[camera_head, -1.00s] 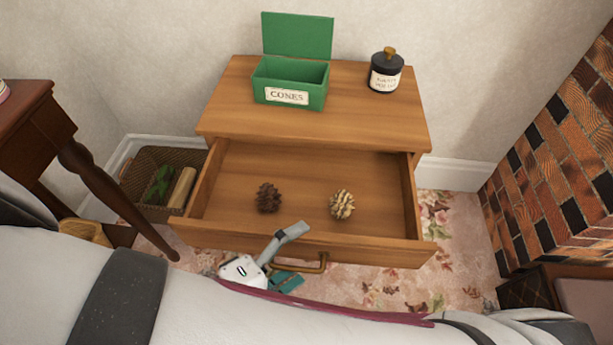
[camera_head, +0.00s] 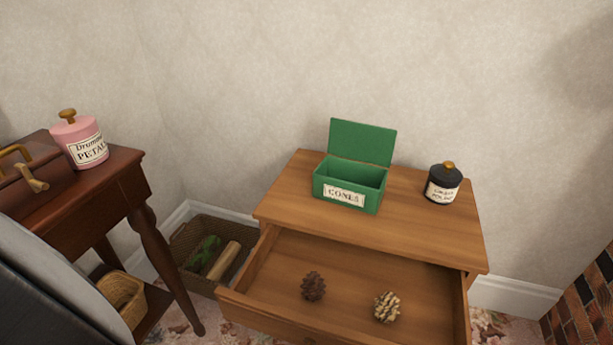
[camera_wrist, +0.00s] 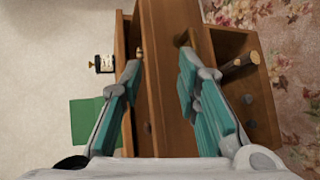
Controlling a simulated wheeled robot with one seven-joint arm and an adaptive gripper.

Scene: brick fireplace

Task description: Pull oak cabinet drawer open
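The oak cabinet (camera_head: 410,228) stands against the wall, and its drawer (camera_head: 345,278) is pulled well out. A dark pine cone (camera_head: 313,286) and a pale pine cone (camera_head: 387,307) lie inside the drawer. In the head view the drawer front is mostly cut off by the lower edge. In the wrist view, turned sideways, the drawer front (camera_wrist: 165,85) fills the middle, with a brass handle (camera_wrist: 182,38) on it. My gripper (camera_wrist: 160,75) has its two teal fingers spread apart with nothing held between them. Its contact with the drawer front cannot be told.
On the cabinet top are an open green box labelled CONES (camera_head: 345,194) and a black jar (camera_head: 443,183). A dark side table (camera_head: 120,195) with a pink jar (camera_head: 80,140) stands left. A basket with logs (camera_head: 212,255) sits between them. Brick (camera_head: 590,300) edges the right.

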